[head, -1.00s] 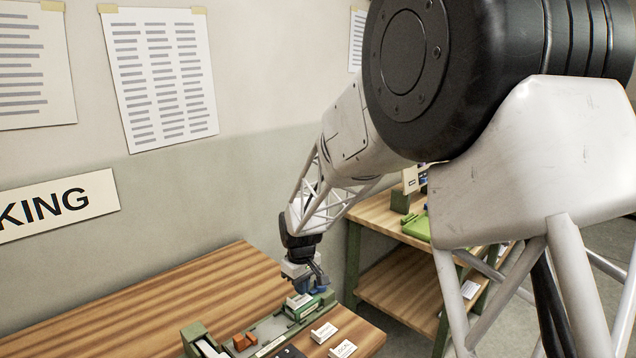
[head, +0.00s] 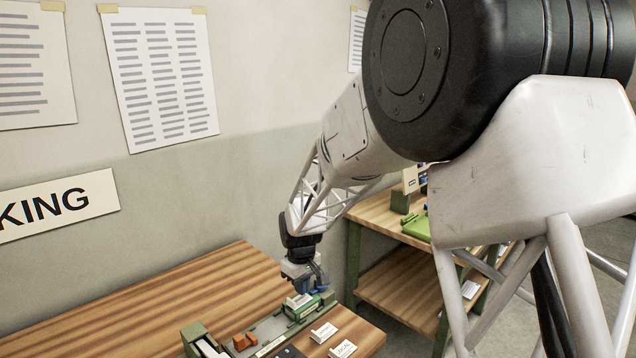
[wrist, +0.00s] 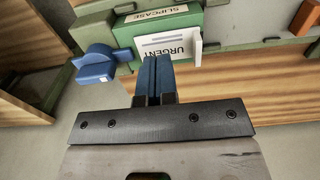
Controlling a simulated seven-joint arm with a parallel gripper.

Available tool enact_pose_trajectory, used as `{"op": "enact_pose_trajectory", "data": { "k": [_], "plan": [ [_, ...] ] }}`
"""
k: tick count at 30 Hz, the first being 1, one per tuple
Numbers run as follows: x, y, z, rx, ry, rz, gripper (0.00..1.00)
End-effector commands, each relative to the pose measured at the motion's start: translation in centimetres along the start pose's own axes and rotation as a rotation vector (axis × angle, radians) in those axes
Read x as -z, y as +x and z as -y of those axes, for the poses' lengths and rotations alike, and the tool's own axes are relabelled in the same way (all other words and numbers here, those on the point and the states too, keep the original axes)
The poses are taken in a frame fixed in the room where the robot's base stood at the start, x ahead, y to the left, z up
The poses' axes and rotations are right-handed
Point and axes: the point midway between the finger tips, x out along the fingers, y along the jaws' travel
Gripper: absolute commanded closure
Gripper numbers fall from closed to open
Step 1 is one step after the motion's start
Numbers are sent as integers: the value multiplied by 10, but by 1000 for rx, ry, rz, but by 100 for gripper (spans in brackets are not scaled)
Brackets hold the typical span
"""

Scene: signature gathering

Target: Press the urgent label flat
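The urgent label (wrist: 168,48) is a white label reading "URGENT" on the face of a green slipcase (wrist: 125,32) marked "SLIPCASE". At its right end a white flap (wrist: 198,46) stands up from the surface. My gripper (wrist: 154,62) has its two blue fingers together, with nothing visible between them. The fingertips are at the label's lower edge in the wrist view; I cannot tell whether they touch it. In the head view my gripper (head: 318,284) is just above the green slipcase (head: 302,310), and part of the label is hidden there.
A blue knob-like part (wrist: 95,64) sits left of the slipcase. A second table with a green item (head: 416,228) stands behind on the right. The bench's left part is clear.

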Motion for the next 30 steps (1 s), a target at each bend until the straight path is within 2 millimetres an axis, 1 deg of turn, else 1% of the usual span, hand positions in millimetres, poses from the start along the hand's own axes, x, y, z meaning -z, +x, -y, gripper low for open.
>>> {"op": "enact_pose_trajectory", "data": {
  "k": [18,30],
  "plan": [
    [0,0,0,0,0,0,100],
    [0,5,0,0,0,0,100]
  ]
}}
